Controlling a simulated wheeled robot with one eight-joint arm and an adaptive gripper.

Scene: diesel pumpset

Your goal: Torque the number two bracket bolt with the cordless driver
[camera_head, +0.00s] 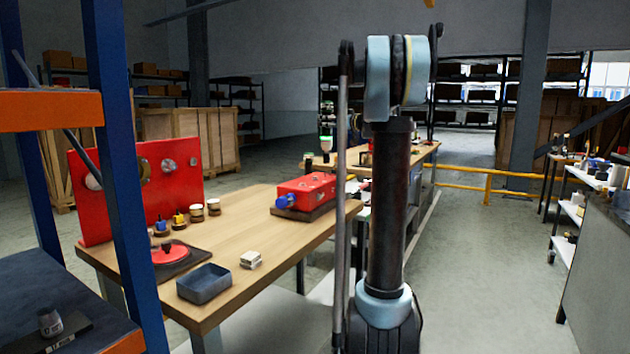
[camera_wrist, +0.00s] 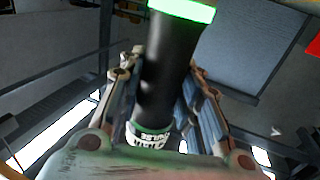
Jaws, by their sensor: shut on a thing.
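My gripper (camera_wrist: 165,105) is shut on a black cylindrical tool (camera_wrist: 170,65) with a bright green end and a green-and-white label band, which looks like the cordless driver. Its fingers lie on both sides of the black body. In the head view my arm stands upright right of the workbench, and the gripper cannot be made out. A red upright panel (camera_head: 150,185) with round metal fittings stands at the left of the bench. A red block with a blue end (camera_head: 308,190) lies on a dark base on the bench. I cannot pick out the number two bracket bolt.
A blue-and-orange rack (camera_head: 112,160) stands close at left. The floor right of my arm is clear (camera_head: 480,260).

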